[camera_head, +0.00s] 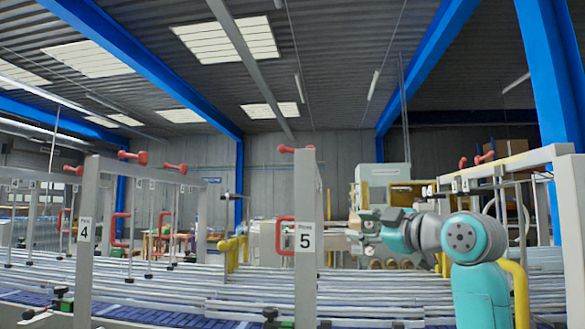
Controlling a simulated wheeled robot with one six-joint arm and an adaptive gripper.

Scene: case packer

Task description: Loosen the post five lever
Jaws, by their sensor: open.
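Post five (308,205) is a grey upright post with a white label reading 5, near the middle of the view. A red lever (286,150) sits at its top, pointing left. A red U-shaped handle (284,234) shows at its left side, near label height. I cannot tell whether the red lever is tight or loose. My gripper (362,234), on my teal and grey arm, is open just right of the post, near label height and well below the top lever. The fingertips are small, and I see nothing between them.
Post four (85,215) stands at the left with its own red lever (133,157). Several long pale rails (180,285) run across the lower view above blue conveyor belts (190,319). Yellow pipes (519,292) and a grey frame (520,160) stand at the right.

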